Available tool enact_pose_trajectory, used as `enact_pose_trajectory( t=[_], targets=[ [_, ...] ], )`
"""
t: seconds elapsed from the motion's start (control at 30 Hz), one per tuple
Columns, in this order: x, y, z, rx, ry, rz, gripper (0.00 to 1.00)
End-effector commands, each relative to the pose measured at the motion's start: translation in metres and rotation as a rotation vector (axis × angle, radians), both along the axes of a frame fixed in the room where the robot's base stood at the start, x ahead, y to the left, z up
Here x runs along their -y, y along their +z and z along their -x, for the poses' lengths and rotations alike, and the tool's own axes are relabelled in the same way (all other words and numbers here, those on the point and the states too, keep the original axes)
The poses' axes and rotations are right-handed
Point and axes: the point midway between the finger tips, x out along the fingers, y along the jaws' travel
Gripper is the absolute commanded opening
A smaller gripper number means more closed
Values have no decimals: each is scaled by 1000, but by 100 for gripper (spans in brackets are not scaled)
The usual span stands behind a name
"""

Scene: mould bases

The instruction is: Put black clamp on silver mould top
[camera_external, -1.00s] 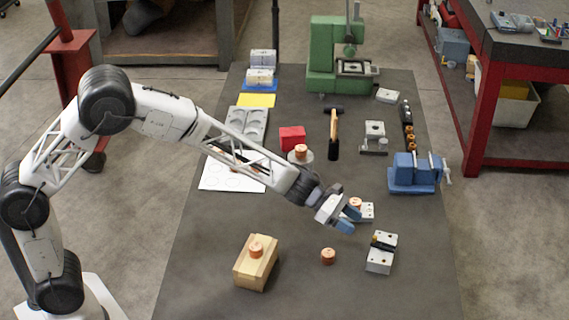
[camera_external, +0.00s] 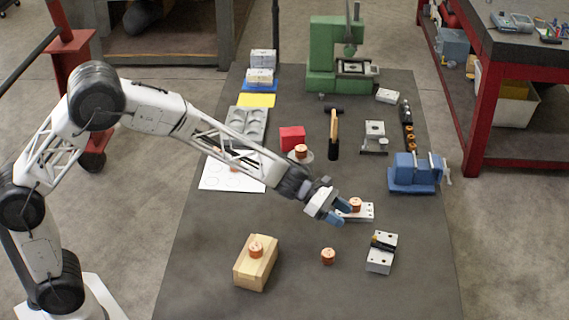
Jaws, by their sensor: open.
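A black clamp-like piece (camera_external: 383,241) lies across a silver mould block (camera_external: 380,262) at the right front of the mat. A second, flat silver mould piece (camera_external: 366,212) lies behind it, with a copper round part (camera_external: 355,204) on top. I cannot tell which silver piece is the mould top. My gripper (camera_external: 338,213) is open and empty, with blue fingertips just left of the flat silver piece. Its fingers hide part of that piece's left end. The black clamp is to the right of and nearer the camera than my gripper, apart from it.
A copper part (camera_external: 328,256) lies on the mat in front of my gripper. A wooden block (camera_external: 255,270) with a copper part stands at front left. A blue vise (camera_external: 412,175) stands at right; a hammer (camera_external: 333,135) and green press (camera_external: 328,60) are behind.

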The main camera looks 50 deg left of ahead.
Motion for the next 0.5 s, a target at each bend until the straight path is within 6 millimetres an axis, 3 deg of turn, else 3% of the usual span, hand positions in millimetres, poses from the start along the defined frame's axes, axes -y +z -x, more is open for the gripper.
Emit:
enact_pose_trajectory(
  t=[0.27,0.5],
  targets=[
    [-12,15,12,49,-42,-41,51],
    [-52,56,58,213,-194,-190,51]
  ],
)
